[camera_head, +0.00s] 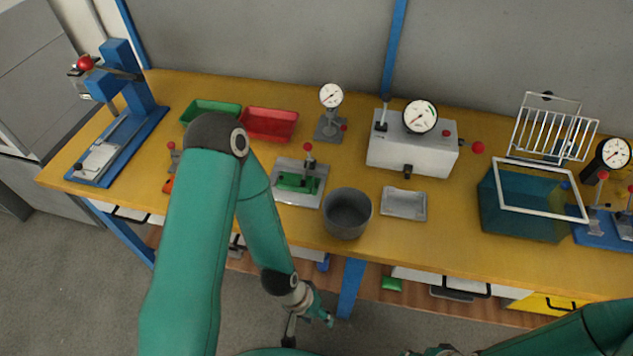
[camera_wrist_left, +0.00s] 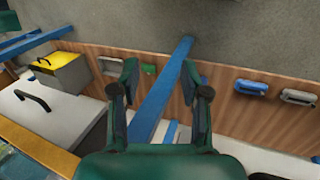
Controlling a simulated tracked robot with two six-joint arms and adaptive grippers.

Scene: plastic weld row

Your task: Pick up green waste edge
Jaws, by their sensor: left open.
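A small bright green piece (camera_head: 391,284), which looks like the green waste edge, lies on the wooden lower shelf under the table. It also shows in the left wrist view (camera_wrist_left: 149,69), beyond my fingers and just right of the left finger. My left gripper (camera_head: 308,324) hangs below the table front, left of the green piece and apart from it. In the left wrist view my left gripper (camera_wrist_left: 160,68) is open and empty, with a blue table leg crossing between its fingers. Only a sliver of my right gripper (camera_head: 432,351) shows at the bottom edge.
The blue table leg (camera_head: 351,288) stands between my left gripper and the green piece. The yellow table (camera_head: 455,225) overhangs the shelf. White drawers (camera_wrist_left: 48,112) and a yellow box (camera_wrist_left: 65,75) are nearby. A green part (camera_head: 297,182) sits in a fixture on the table.

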